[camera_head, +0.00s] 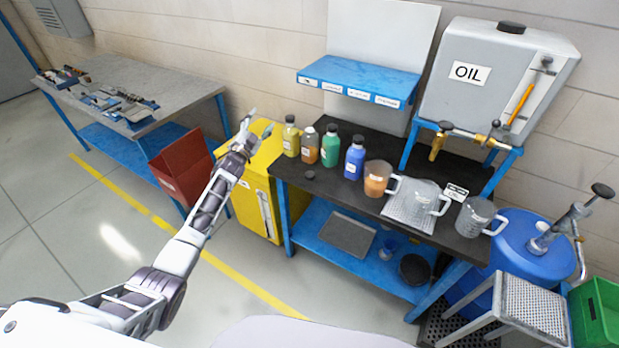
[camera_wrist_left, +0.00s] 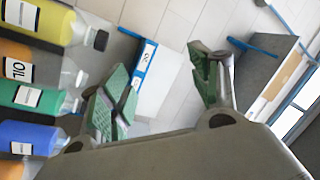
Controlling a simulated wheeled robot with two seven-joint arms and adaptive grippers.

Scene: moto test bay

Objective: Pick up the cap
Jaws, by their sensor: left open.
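A small dark cap (camera_head: 309,175) lies on the black workbench (camera_head: 345,195), in front of the bottles in the head view. I cannot make it out in the left wrist view. My left gripper (camera_head: 257,123) is open and empty, above the yellow cabinet and left of the bottles and the cap. Its two green-padded fingers (camera_wrist_left: 160,92) stand apart in the left wrist view. The orange bottle (camera_head: 309,148) appears to have no dark cap; the yellow bottle (camera_head: 291,140) has a black one. My right gripper is not in view.
The green bottle (camera_head: 330,149) and blue bottle (camera_head: 354,161) continue the row. An orange-filled jug (camera_head: 376,180) and clear jugs stand farther right. A yellow cabinet (camera_head: 259,195) and red bin (camera_head: 181,165) are left of the bench. Bench space around the cap is clear.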

